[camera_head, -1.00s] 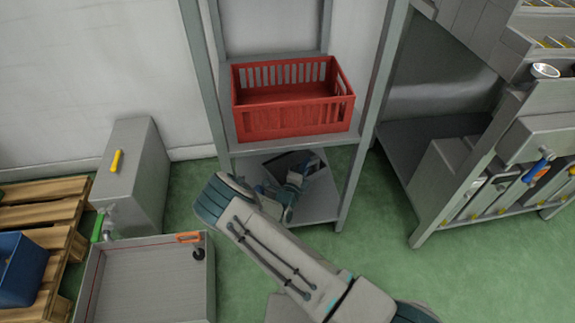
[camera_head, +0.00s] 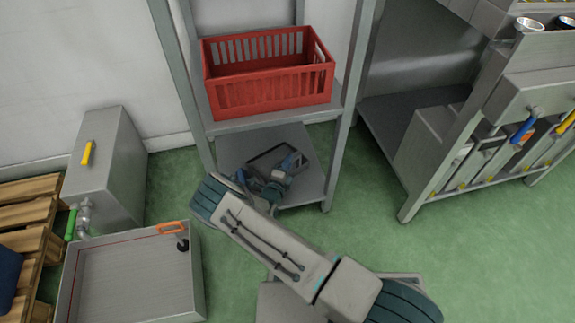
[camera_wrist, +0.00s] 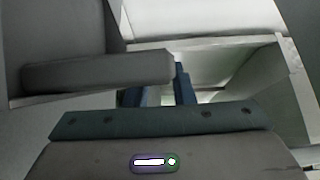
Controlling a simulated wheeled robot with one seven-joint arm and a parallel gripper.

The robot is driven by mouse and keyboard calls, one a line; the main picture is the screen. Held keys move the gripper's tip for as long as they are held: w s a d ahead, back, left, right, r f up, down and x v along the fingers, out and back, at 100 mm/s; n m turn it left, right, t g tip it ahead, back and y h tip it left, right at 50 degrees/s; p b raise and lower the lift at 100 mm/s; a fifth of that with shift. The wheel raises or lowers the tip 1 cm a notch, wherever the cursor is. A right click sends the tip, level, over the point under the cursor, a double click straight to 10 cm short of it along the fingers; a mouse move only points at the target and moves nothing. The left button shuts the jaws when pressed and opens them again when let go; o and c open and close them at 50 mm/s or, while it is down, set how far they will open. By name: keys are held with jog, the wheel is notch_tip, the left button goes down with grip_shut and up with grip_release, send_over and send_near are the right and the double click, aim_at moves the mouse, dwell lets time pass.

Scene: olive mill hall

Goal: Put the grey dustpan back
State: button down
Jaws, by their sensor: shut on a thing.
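The grey dustpan (camera_head: 266,159) shows as a dark, flat shape at the lower shelf (camera_head: 304,185) of the grey rack in the head view. My gripper (camera_head: 284,172), with blue fingers, is shut on it, and my wrist partly covers both. I cannot tell whether the dustpan touches the shelf. In the wrist view the dustpan (camera_wrist: 62,38) fills the upper left as a dark grey panel with a thick bar along its lower side. My fingers (camera_wrist: 183,86) are at the right end of that bar, and their grip is partly hidden.
A red crate (camera_head: 268,93) stands on the shelf above. The rack's front posts (camera_head: 340,150) flank the lower shelf. A grey box (camera_head: 105,165), a low tray (camera_head: 135,280) and a wooden pallet (camera_head: 28,215) are at left. A metal bench (camera_head: 420,118) stands at right. Green floor is clear between.

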jog(key=c, duration=1.6)
grip_release()
jog(key=shift+f, duration=0.2)
jog(key=shift+c, duration=0.2)
jog(key=o, duration=0.4)
jog(key=shift+r, duration=0.1)
jog(key=shift+r, duration=0.15)
jog(key=shift+s+a, duration=0.15)
jog(key=shift+s, duration=0.15)
jog(key=p+v, duration=0.4)
jog(key=v, duration=0.7)
jog(key=shift+s, duration=0.2)
